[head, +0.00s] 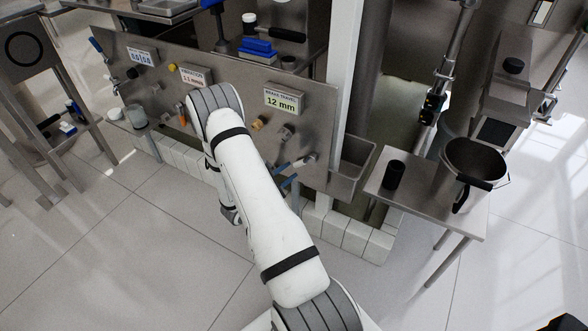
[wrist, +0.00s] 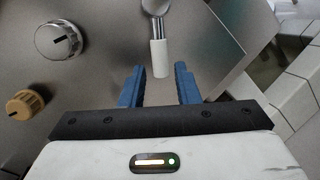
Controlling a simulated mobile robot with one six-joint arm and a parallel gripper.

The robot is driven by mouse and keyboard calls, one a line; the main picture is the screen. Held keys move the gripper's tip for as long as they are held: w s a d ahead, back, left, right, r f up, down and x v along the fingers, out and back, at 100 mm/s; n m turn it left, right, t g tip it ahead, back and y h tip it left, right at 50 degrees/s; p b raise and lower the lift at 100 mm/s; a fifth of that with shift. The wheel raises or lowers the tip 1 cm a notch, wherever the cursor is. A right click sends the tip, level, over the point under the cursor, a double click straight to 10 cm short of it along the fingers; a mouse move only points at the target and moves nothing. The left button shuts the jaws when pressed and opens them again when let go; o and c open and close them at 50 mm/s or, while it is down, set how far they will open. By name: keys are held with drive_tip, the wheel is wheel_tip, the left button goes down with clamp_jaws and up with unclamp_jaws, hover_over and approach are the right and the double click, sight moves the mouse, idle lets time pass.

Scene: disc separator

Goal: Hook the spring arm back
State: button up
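A metal lever with a white grip (wrist: 158,58) sticks out from the steel panel in the wrist view. It may be the spring arm; no label or hook shows there. My gripper (wrist: 160,72) has two blue fingers, set apart with a clear gap. The lower end of the white grip lies in line with this gap, at the fingertips. I cannot tell whether it is between the fingers or just beyond them. In the head view my gripper (head: 287,175) is at the lower right part of the panel, partly hidden by my arm.
The steel panel (head: 235,85) carries a "12 mm" label (head: 284,100). A silver knob (wrist: 60,40) and a tan knob (wrist: 25,104) are left of my gripper. A side table (head: 425,200) at right bears a black cylinder (head: 394,175) and a steel pot (head: 474,160).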

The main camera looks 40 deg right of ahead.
sight(298, 165)
drive_tip(key=shift+w+d, duration=0.2)
drive_tip(key=shift+d, duration=1.6)
clamp_jaws()
